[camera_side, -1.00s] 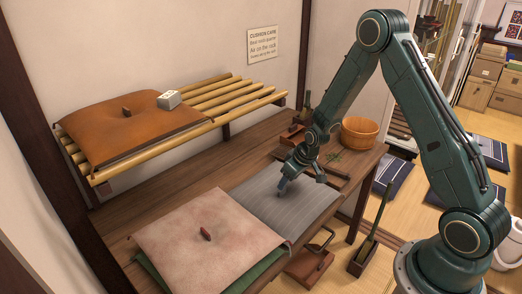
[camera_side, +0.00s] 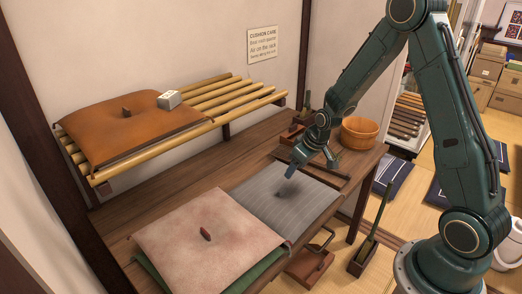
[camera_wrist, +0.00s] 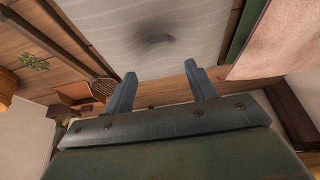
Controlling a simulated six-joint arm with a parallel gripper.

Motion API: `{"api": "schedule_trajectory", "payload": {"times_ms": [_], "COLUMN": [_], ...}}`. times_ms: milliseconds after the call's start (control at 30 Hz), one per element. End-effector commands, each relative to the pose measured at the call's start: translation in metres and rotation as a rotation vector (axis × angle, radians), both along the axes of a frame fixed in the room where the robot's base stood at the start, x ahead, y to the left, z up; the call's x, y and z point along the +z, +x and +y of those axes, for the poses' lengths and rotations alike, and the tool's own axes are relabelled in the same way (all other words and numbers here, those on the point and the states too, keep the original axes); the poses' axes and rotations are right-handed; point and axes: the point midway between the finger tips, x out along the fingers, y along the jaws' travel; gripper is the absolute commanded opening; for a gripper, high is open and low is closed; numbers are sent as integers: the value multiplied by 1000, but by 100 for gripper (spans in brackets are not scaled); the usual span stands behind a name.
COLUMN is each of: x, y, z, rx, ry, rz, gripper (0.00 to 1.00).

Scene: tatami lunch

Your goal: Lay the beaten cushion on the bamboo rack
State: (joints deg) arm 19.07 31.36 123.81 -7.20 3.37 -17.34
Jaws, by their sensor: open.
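A grey striped cushion (camera_side: 310,192) with a dark tuft in its middle lies flat on the wooden table; it also fills the top of the wrist view (camera_wrist: 110,25). A dusty pink cushion (camera_side: 180,230) lies on a green one (camera_side: 262,274) in front. I cannot tell from the frames which cushion is the beaten one. The bamboo rack (camera_side: 242,97) is at the back left, with an orange-brown cushion (camera_side: 100,130) lying on its left part. My gripper (camera_side: 291,170) is open and empty, over the grey cushion's far edge; its two fingers show apart in the wrist view (camera_wrist: 162,87).
A pale grey block (camera_side: 169,100) sits at the orange-brown cushion's far right corner. The rack's right slats are bare. A wooden tub (camera_side: 360,132) stands at the table's far right. A woven round thing (camera_wrist: 103,87) lies beyond the grey cushion in the wrist view.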

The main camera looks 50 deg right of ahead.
Motion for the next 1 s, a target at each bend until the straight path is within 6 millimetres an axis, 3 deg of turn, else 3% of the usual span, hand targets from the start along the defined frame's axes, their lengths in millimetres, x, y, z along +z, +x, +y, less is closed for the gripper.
{"api": "schedule_trajectory", "payload": {"times_ms": [467,667,1000], "x": [7,37,115], "y": [-1,-7,-41], "z": [2,13,44], "rx": [2,9,21], "ry": [-2,-8,-20], "rz": [-2,-11,-28], "gripper": [56,56,56]}}
